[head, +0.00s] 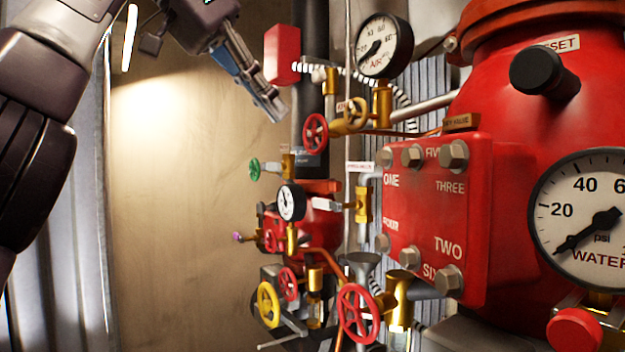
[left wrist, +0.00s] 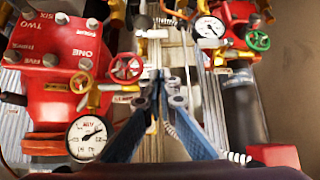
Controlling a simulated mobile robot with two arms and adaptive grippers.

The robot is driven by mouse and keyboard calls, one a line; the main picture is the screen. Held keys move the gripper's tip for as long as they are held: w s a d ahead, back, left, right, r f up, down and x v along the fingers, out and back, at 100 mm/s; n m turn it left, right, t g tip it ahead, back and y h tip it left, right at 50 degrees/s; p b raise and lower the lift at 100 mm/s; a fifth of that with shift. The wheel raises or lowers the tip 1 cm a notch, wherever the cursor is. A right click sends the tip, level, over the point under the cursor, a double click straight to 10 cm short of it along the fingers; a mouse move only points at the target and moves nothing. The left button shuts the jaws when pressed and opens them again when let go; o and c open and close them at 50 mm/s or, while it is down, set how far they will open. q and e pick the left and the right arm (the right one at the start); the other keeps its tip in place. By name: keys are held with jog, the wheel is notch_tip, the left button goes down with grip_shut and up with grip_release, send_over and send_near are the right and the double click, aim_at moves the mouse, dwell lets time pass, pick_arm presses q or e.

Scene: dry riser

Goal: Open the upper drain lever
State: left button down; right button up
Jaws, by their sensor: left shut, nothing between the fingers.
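My left gripper (head: 272,108) hangs in the upper middle of the head view, its fingers closed together and empty. It is left of the brass valves and does not appear to touch them. In the left wrist view the shut fingers (left wrist: 160,84) point in toward the pipework. A pale lever handle (head: 326,203) sticks out left, roughly level, from a brass valve (head: 362,204) on a vertical pipe, below and right of the gripper. A similar lever (left wrist: 152,33) shows beyond the fingertips in the left wrist view. I cannot read a label that names the upper drain lever.
A red handwheel (head: 315,134), an air gauge (head: 384,46) and a red box (head: 282,54) are close to the gripper. A large red valve body with a bolted cover (head: 425,215) fills the right. The tan wall (head: 180,200) at left is clear.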

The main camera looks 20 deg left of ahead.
pick_arm(q)
send_near(322, 203)
jog(key=w+d+f, duration=0.2)
jog(key=w+f, duration=0.1)
jog(key=w, duration=0.2)
jog(key=shift+d+f, duration=0.25)
jog(key=shift+d, duration=0.15)
pick_arm(e)
jog(key=shift+w+a, duration=0.25)
jog(key=shift+w, duration=0.4)
pick_arm(q)
jog(key=shift+w+d, duration=0.1)
jog(key=shift+w, duration=0.05)
